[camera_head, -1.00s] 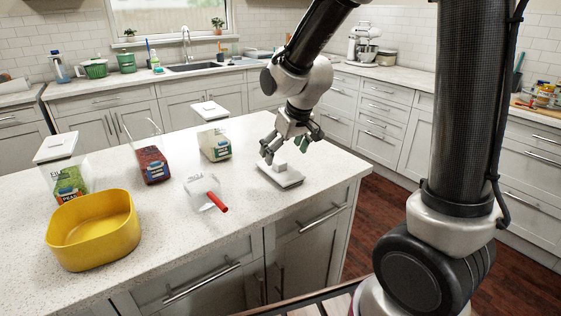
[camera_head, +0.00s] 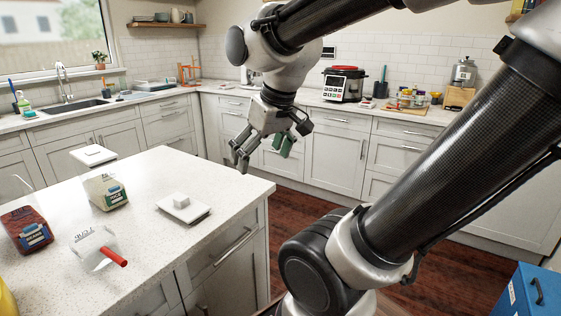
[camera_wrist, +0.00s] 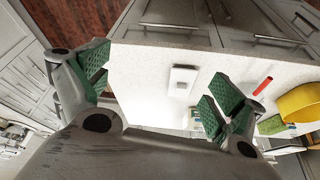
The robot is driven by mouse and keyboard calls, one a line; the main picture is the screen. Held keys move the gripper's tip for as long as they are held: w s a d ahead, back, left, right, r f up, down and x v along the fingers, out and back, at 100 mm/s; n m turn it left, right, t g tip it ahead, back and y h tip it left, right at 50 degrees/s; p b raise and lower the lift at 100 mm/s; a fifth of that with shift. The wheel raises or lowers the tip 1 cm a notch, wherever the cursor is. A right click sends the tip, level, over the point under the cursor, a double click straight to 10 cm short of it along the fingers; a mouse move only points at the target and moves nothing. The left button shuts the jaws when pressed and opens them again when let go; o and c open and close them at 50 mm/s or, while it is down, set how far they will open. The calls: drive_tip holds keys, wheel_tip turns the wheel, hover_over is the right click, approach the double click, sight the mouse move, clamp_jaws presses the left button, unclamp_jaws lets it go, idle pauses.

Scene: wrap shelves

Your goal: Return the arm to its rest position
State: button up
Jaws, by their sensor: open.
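My gripper (camera_head: 262,160) hangs in the air beyond the right back corner of the island counter, open and empty. In the wrist view its green-padded fingers (camera_wrist: 155,85) stand wide apart with nothing between them but the distant counter. A white square dish with a small white block on it (camera_head: 182,204) sits on the counter, left of and apart from my gripper. The same dish also shows in the wrist view (camera_wrist: 182,80).
The island counter (camera_head: 150,265) holds a clear scoop with red handle (camera_head: 95,250), bagged food packs (camera_head: 107,190) and a yellow bin (camera_head: 6,302). A red-topped cooker (camera_head: 343,84) stands on the back counter. A blue box (camera_head: 530,298) is at lower right. Floor shows between the counters.

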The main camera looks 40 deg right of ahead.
drive_tip(key=shift+m, duration=0.4)
drive_tip(key=s, duration=0.1)
drive_tip(key=s+d, duration=0.1)
drive_tip(key=s, duration=0.1)
drive_tip(key=s+d, duration=0.1)
drive_tip(key=s, duration=0.1)
drive_tip(key=shift+s, duration=0.25)
